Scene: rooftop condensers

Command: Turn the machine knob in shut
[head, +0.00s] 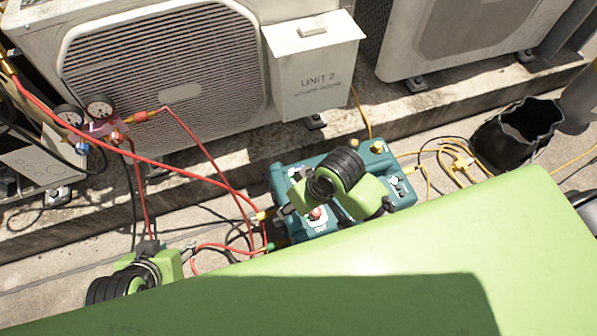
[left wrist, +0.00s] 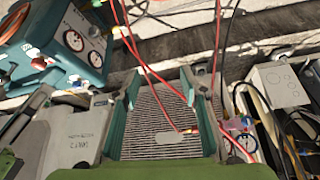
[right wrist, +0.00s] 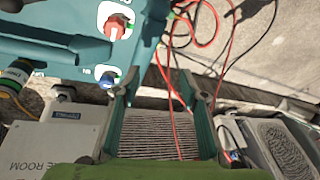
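The teal machine (head: 320,228) stands on the roof floor in the middle of the head view. Its red knob (head: 317,213) shows there beside my right gripper. In the right wrist view the red knob (right wrist: 117,28) and the blue IN knob (right wrist: 108,78) both show. My right gripper (right wrist: 158,82) is open and empty; the blue knob is just left of its left finger, not between the fingers. I cannot make out the blue knob in the head view. My left gripper (left wrist: 160,76) is open and empty, left of the machine in the head view (head: 170,247).
Red hoses (head: 190,135) run from the gauge manifold (head: 100,125) down to the machine's left side. Condenser units (head: 170,75) stand on the concrete ledge behind.

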